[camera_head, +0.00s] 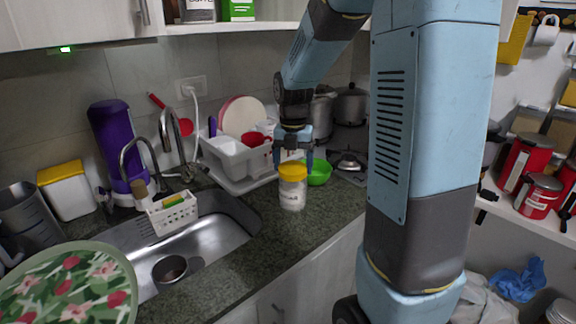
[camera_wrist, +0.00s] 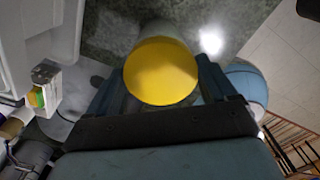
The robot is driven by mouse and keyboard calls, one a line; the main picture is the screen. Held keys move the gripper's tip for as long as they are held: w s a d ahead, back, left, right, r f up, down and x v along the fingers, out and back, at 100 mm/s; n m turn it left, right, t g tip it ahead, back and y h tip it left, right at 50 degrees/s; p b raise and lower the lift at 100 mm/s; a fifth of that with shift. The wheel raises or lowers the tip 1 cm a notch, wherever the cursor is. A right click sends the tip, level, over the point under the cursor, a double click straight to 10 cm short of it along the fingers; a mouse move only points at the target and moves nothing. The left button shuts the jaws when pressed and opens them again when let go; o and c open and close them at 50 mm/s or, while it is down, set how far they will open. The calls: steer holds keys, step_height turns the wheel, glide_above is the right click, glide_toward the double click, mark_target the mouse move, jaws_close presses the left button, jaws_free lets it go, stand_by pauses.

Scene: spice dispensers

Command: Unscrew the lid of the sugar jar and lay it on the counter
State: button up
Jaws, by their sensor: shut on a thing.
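The sugar jar (camera_head: 292,192) is a clear jar with pale contents and a label, standing upright on the dark green counter (camera_head: 255,255) to the right of the sink. Its yellow lid (camera_head: 292,170) is on top of the jar. My gripper (camera_head: 293,163) comes down from above with its fingers on either side of the lid. In the wrist view the round yellow lid (camera_wrist: 160,72) sits between the two fingers, and it hides most of the jar below. My gripper is shut on the lid.
A green bowl (camera_head: 318,173) is close behind the jar at right. A white dish rack (camera_head: 235,160) stands behind it. The steel sink (camera_head: 215,235) lies to the left, with a white caddy (camera_head: 172,213). Bare counter shows in front of the jar.

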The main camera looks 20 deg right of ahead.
steer(key=n, duration=0.5)
steer(key=shift+a, duration=0.1)
steer(key=o, duration=0.9)
steer(key=m, duration=1.4)
steer(key=shift+s+d, duration=0.1)
steer(key=shift+d, duration=0.1)
steer(key=m, duration=0.7)
steer(key=shift+s, duration=0.1)
steer(key=m, duration=0.6)
steer(key=shift+s+m, duration=0.1)
steer(key=shift+m, duration=0.2)
